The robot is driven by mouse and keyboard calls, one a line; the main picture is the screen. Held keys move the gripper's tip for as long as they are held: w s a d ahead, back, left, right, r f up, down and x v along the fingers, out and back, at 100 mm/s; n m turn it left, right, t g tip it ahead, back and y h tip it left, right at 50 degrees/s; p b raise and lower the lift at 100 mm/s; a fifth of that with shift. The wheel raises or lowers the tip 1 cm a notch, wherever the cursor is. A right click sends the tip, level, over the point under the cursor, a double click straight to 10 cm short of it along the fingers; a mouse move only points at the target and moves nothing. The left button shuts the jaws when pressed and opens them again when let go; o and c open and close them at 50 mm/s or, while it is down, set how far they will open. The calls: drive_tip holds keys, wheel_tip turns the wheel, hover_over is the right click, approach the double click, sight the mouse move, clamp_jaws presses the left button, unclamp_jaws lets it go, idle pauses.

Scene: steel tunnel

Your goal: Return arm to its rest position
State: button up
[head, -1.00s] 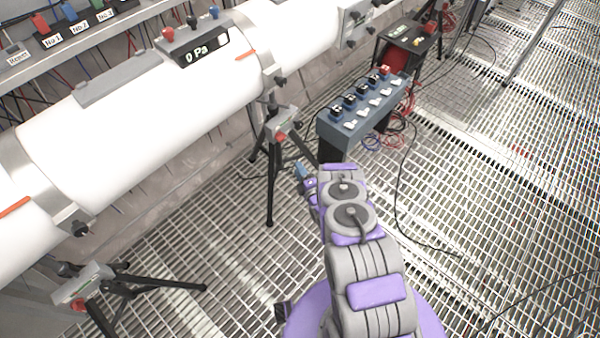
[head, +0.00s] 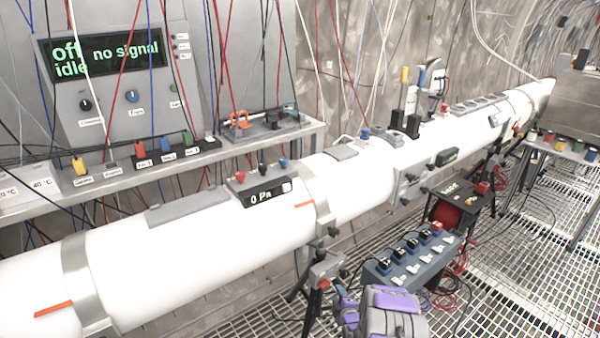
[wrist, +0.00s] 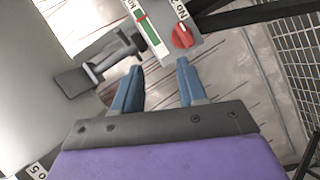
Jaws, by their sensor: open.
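My gripper (wrist: 159,88) shows in the wrist view with two blue fingers apart and nothing between them. Its purple and dark grey body fills the bottom of that view. Just beyond the fingertips is a grey box with a red knob (wrist: 182,36) and a green and red marked strip. In the head view my purple and grey arm is folded at the bottom, right of centre, below the blue-grey socket box. The fingers are hard to make out in the head view.
A long white pipe (head: 190,250) with a "0 Pa" gauge (head: 264,194) crosses the scene. A tripod clamp (head: 326,270) supports it close to my arm. The blue-grey socket box (head: 415,262) and a red cable reel (head: 446,214) stand right. Grating floor (head: 520,285) is partly open at right.

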drive_tip(key=s+r+m+g+h, duration=0.1)
drive_tip(key=s+r+m+g, duration=0.15)
drive_tip(key=r, duration=0.75)
drive_tip(key=s+r+m+g+h, duration=0.1)
drive_tip(key=s+r+m+g, duration=0.15)
drive_tip(key=r, duration=0.65)
drive_tip(key=s+r+m+g, duration=0.3)
drive_tip(key=s+r, duration=0.5)
drive_tip(key=s+r+m+g, duration=0.2)
drive_tip(key=s+r+m, duration=0.1)
drive_tip(key=s, duration=1.1)
drive_tip(key=s+r+m+g, duration=0.2)
drive_tip(key=s+r, duration=0.4)
drive_tip(key=s, duration=0.8)
drive_tip(key=s+r+m+g, duration=0.3)
drive_tip(key=s+r+g, duration=0.1)
drive_tip(key=s, duration=1)
drive_tip(key=shift+s+a+r+m+h, duration=0.3)
drive_tip(key=shift+r+h, duration=0.1)
drive_tip(key=shift+r, duration=0.15)
